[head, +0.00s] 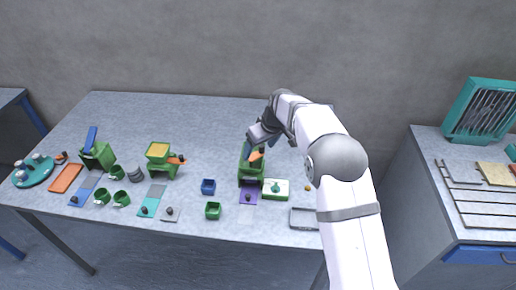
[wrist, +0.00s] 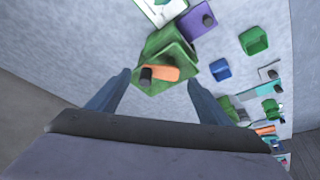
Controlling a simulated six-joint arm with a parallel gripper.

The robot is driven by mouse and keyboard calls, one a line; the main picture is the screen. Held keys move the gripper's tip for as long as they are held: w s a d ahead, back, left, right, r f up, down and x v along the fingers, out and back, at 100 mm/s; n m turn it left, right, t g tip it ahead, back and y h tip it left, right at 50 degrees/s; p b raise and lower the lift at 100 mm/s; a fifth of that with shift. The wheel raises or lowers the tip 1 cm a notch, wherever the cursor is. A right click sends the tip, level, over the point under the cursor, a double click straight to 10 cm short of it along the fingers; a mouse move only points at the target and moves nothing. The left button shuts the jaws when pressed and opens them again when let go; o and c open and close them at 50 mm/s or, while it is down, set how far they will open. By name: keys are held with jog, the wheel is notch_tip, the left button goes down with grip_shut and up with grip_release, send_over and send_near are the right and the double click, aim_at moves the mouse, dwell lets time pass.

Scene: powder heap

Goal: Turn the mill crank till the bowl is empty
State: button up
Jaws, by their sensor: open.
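A green mill (head: 243,178) stands right of the table's middle, under my gripper. Its orange crank (head: 255,156) has a dark knob at its end. In the wrist view the mill (wrist: 166,47) has the crank (wrist: 163,73) on its near side, with the dark knob (wrist: 146,75) at the crank's left end. My gripper (wrist: 159,78) is open, its fingers either side of the crank in the picture; I cannot tell whether they touch it. The mill's bowl is hidden, so I cannot tell what it holds. A second green mill (head: 158,168) with yellow content on top and an orange crank stands farther left.
A purple plate (head: 249,196) lies before the mill, with a white-and-green box (head: 277,188) beside it. A blue cup (head: 208,186), a green cup (head: 213,211) and a grey tray (head: 304,218) stand nearby. The table's back strip is clear.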

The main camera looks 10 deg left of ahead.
aim_at(256, 158)
jog(key=shift+p+x, duration=0.4)
jog(key=shift+x, duration=1)
jog(key=c, duration=1)
jog(key=shift+c, duration=0.2)
jog(key=m, duration=0.2)
jog(key=s+m+t+h+b, duration=0.1)
jog(key=m, duration=0.2)
jog(key=m+h+b, duration=0.1)
jog(key=m+b, duration=0.1)
jog(key=shift+s+a+m+h, duration=0.2)
jog(key=shift+s+m+h, duration=0.1)
jog(key=shift+m+h, duration=0.1)
jog(key=m, duration=0.1)
jog(key=m+h+b, duration=0.1)
jog(key=m, duration=0.1)
jog(key=shift+s+a+m, duration=0.2)
jog(key=shift+s+m, duration=0.05)
jog(key=shift+m, duration=0.05)
jog(key=shift+s+a+r+m+h, duration=0.1)
jog(key=shift+m+h, duration=0.25)
jog(key=shift+m, duration=0.35)
jog(key=shift+s+a+m+h, duration=0.1)
jog(key=shift+m+h, duration=0.25)
jog(key=shift+m, duration=0.35)
